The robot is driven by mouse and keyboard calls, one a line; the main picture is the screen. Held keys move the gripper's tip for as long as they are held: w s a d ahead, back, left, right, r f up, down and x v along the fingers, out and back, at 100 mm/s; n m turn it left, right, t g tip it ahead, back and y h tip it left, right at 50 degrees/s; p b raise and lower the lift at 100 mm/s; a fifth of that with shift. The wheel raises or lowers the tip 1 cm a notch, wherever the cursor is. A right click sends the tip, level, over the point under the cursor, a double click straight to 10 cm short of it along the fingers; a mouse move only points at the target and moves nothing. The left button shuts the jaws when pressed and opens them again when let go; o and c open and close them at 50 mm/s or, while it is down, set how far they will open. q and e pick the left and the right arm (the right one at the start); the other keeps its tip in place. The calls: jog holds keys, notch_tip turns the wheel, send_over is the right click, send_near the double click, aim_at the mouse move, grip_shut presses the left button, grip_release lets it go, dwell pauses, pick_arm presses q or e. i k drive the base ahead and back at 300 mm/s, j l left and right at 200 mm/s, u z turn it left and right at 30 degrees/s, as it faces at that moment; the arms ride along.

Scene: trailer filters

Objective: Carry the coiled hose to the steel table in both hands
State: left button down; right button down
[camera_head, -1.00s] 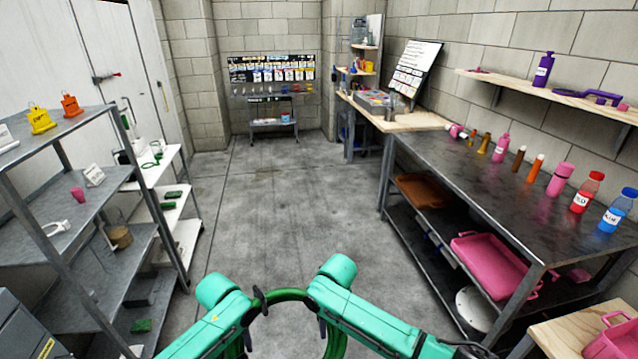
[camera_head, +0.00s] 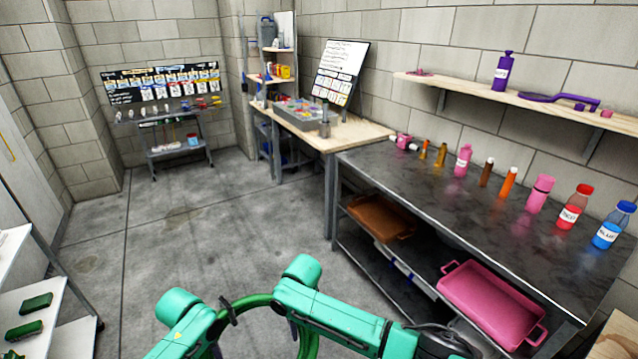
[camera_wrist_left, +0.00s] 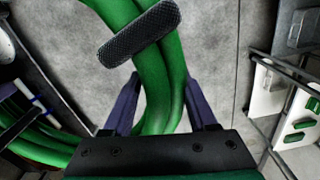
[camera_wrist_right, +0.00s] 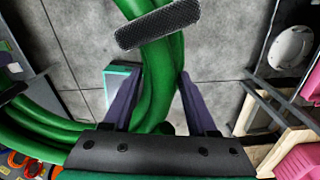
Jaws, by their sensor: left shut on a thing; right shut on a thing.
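The green coiled hose (camera_head: 253,301) hangs between my two hands, low in the head view, above the floor. Black textured bands wrap it; one shows in the left wrist view (camera_wrist_left: 140,33) and one in the right wrist view (camera_wrist_right: 158,25). My left gripper (camera_wrist_left: 160,108) is shut on the hose, between its two dark fingers. My right gripper (camera_wrist_right: 160,108) is shut on the hose too. In the head view, my arms hide part of the coil. The steel table (camera_head: 440,195) stands to the right, its dark top apart from the hose.
Several bottles, including a red one (camera_head: 573,208) and a blue one (camera_head: 612,226), line the steel table's back edge. A pink tray (camera_head: 492,300) and a brown tray (camera_head: 380,217) lie on its lower shelf. A wooden bench (camera_head: 330,135) adjoins its far end. Floor (camera_head: 190,235) is open ahead.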

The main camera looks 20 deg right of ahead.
aim_at(451, 202)
jog(key=i+z, duration=0.3)
jog(key=z, duration=0.15)
jog(key=i+j+z, duration=0.1)
jog(key=i+z, duration=0.15)
jog(key=z, duration=0.2)
jog(key=i+j+z, duration=0.2)
jog(key=z, duration=0.25)
jog(key=i+j+z, duration=0.3)
jog(key=z, duration=0.15)
